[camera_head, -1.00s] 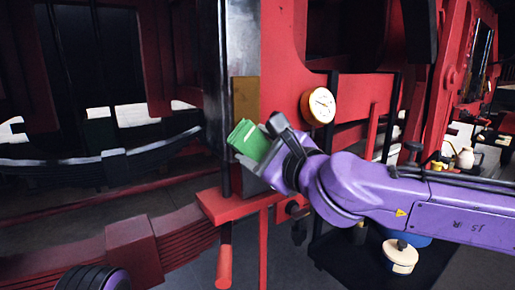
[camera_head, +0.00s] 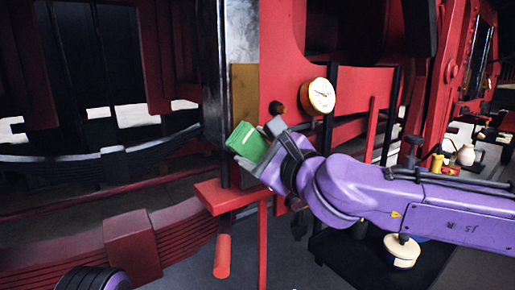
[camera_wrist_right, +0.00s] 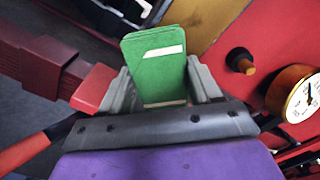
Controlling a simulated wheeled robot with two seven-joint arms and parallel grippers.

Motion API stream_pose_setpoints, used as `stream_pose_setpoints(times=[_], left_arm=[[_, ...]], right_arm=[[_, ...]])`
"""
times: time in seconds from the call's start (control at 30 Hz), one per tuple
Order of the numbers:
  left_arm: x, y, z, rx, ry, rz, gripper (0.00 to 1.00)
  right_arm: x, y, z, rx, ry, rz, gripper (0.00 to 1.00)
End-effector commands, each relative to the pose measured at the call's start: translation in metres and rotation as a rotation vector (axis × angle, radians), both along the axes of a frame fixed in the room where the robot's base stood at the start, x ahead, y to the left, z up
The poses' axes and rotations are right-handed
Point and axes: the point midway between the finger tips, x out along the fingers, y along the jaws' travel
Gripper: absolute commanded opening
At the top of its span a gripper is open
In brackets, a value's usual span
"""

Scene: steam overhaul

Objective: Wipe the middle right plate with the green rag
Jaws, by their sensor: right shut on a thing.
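The green rag (camera_head: 247,140) is a folded pad with a pale strip. My right gripper (camera_head: 256,147) is shut on it, and the rag sticks out past the fingertips, pointing up and left. In the right wrist view the rag (camera_wrist_right: 155,62) stands between the two grey fingers of the gripper (camera_wrist_right: 155,90). A brass-brown plate (camera_head: 244,92) stands upright just behind and above the rag, on the red frame. It also shows in the right wrist view (camera_wrist_right: 205,22) beyond the rag. I cannot tell whether the rag touches it. My left gripper is not in view.
A round gauge (camera_head: 318,95) and a dark knob (camera_head: 277,107) project from the red frame right of the plate. A red ledge (camera_head: 225,196) with a hanging red handle (camera_head: 222,256) lies below the gripper. Jars (camera_head: 465,155) stand at the far right.

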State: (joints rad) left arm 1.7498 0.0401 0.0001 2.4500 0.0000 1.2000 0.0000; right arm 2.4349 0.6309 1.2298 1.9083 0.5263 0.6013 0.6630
Motion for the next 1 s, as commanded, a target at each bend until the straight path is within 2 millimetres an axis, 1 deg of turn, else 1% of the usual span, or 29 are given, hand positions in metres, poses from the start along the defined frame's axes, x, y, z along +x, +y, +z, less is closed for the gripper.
stream_pose_setpoints(times=[0.07,0.5,0.6,0.87,1.0], left_arm=[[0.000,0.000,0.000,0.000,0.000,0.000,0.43],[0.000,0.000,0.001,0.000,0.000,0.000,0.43],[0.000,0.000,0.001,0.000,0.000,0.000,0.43],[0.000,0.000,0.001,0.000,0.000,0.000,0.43],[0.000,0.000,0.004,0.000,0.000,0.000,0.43]], right_arm=[[-0.004,-0.003,0.000,0.000,-0.001,-0.001,0.39],[-0.045,-0.034,0.001,0.001,-0.001,-0.003,0.39],[-0.048,-0.036,0.001,0.000,-0.002,-0.001,0.39],[-0.049,-0.036,0.001,0.000,-0.002,-0.001,0.39],[-0.059,-0.044,0.002,0.002,-0.002,-0.001,0.39]])
